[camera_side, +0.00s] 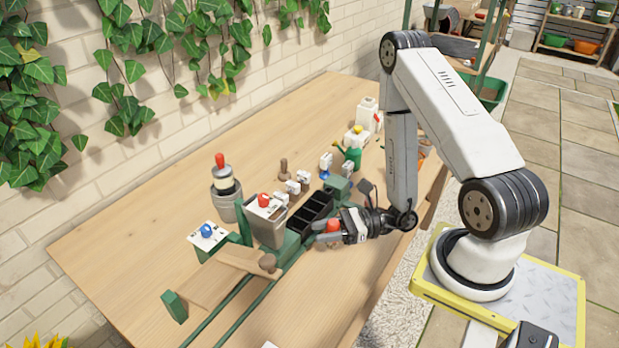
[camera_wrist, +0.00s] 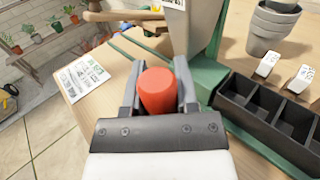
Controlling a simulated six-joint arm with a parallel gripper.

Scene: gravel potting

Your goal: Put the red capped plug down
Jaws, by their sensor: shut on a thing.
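The red capped plug (camera_wrist: 158,92) is between the two fingers of my gripper (camera_wrist: 155,75) in the wrist view. Only its rounded red top shows there; its lower part is hidden. In the side view the plug's red cap (camera_side: 333,226) shows at my gripper (camera_side: 324,236), to the right of the black compartment tray (camera_side: 310,214). My gripper is shut on the plug, low near the wooden table (camera_side: 290,280). I cannot tell whether the plug touches the table.
A grey hopper (camera_side: 267,222) with a red knob stands on the green frame (camera_side: 245,222), left of the tray. A stack of grey pots (camera_side: 227,207) is behind it. A card with a blue knob (camera_side: 208,236) lies left.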

